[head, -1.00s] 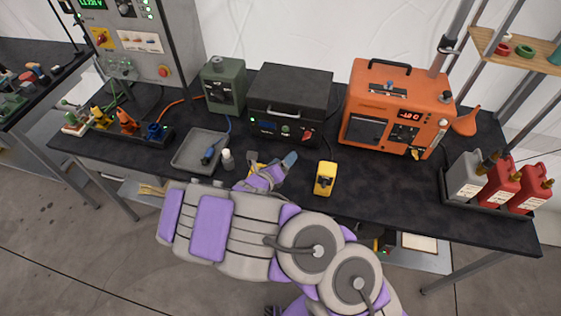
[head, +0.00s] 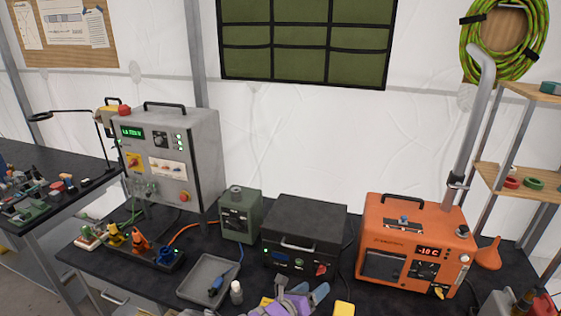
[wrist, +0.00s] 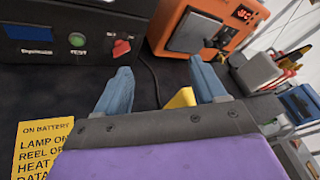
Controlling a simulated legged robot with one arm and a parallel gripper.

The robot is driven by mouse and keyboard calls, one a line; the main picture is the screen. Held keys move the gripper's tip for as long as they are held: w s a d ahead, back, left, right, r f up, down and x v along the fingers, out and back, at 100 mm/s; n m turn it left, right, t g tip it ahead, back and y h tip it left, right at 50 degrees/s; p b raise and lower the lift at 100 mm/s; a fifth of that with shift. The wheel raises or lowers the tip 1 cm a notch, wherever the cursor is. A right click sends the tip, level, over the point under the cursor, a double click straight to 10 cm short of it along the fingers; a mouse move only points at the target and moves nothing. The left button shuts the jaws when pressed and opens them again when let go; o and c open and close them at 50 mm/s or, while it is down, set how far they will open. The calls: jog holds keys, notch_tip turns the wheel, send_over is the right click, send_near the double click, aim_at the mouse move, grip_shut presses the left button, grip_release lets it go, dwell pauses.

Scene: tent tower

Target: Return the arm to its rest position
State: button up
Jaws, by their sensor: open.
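My gripper (head: 303,297) is at the bottom edge of the head view, over the front of the black bench, with the dark box behind it. In the wrist view its two blue fingers (wrist: 160,92) are spread apart with nothing held between them. A yellow object (wrist: 181,98) shows beyond the gripper's front edge, between the fingers but mostly hidden. Most of my arm is below the head view.
A grey tray (head: 192,291) and a white bottle (head: 236,292) are left of my gripper. A yellow label (wrist: 42,148) shows in the wrist view.

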jog(key=s+d+r+m+g+h, duration=0.3)
jog(key=s+d+r+m+g, duration=0.2)
jog(key=d+r+m, duration=0.55)
jog(key=s+d+r+m+g+y, duration=0.2)
jog(key=s+d+m+g, duration=0.2)
jog(key=s+m, duration=0.4)
jog(key=s+d+r+m+g+y, duration=0.1)
jog(key=s+d+r+m+g, duration=0.35)
jog(key=s, duration=0.55)
jog(key=s+a+m+y, duration=1)
jog(key=s+a, duration=0.4)
jog(key=s, duration=0.2)
jog(key=shift+f+m+y+b, duration=0.3)
jog(key=shift+f+m+b, duration=0.1)
jog(key=shift+m, duration=0.3)
jog(key=shift+t, duration=0.25)
